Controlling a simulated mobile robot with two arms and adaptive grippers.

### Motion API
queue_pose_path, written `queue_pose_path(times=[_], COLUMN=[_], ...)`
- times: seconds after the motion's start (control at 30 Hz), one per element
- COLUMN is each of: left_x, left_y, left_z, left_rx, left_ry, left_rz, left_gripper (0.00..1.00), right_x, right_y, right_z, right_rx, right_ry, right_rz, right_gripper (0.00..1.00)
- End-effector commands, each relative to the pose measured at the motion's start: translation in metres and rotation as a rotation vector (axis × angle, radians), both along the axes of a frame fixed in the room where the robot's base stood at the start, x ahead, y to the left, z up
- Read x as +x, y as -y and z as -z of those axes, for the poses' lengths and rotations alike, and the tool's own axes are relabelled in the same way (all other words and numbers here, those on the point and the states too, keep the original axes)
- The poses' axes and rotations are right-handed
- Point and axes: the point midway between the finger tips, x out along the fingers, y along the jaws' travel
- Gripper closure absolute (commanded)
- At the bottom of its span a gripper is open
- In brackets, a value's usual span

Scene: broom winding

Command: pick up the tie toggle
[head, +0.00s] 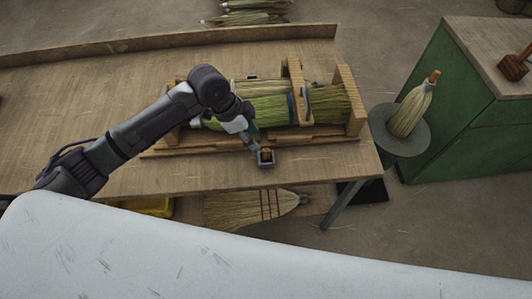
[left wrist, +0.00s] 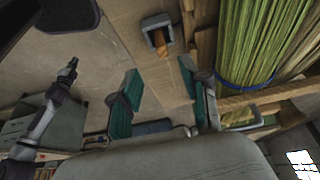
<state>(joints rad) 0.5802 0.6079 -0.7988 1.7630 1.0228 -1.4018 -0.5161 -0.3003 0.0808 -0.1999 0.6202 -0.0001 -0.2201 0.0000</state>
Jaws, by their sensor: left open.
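The tie toggle (head: 266,155) is a small orange-brown wooden piece in a small dark square holder (head: 267,164) near the table's front edge. In the left wrist view the toggle (left wrist: 161,42) lies in the holder (left wrist: 149,24), with one end sticking out. My left gripper (head: 254,147) is just behind and left of the holder in the head view, low over the table. In the left wrist view its teal-padded fingers (left wrist: 163,104) are spread, with nothing between them. The toggle lies beyond the fingertips, apart from them.
A green broom bundle (head: 270,110) with a blue band lies in a wooden cradle (head: 353,110) close behind my gripper. A bundle stands on a round grey stand (head: 418,140) at right, next to a green cabinet (head: 440,110). The table's front strip (head: 215,175) is clear.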

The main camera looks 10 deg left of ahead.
Motion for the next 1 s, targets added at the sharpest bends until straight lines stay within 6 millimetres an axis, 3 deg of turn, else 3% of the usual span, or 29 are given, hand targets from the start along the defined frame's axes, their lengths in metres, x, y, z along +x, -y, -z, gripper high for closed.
queue_pose_path(times=[0.2,0.47,0.7,1.0], left_x=[0.004,0.007,0.012,0.013], left_y=[0.015,0.022,0.033,0.036], left_z=[0.034,0.051,0.085,0.093], left_rx=[-0.002,-0.001,-0.001,0.000], left_ry=[-0.002,0.000,0.000,0.003], left_rz=[-0.002,-0.003,-0.003,-0.002], left_gripper=[0.54,0.54,0.54,0.54], right_x=[0.000,0.000,0.000,0.000], right_y=[0.000,0.000,-0.001,-0.001], right_z=[-0.007,-0.014,-0.025,-0.025], right_rx=[0.000,0.000,0.001,0.001], right_ry=[0.000,0.000,0.001,0.001], right_rz=[0.000,0.000,0.000,0.000], right_gripper=[1.00,1.00,1.00,1.00])
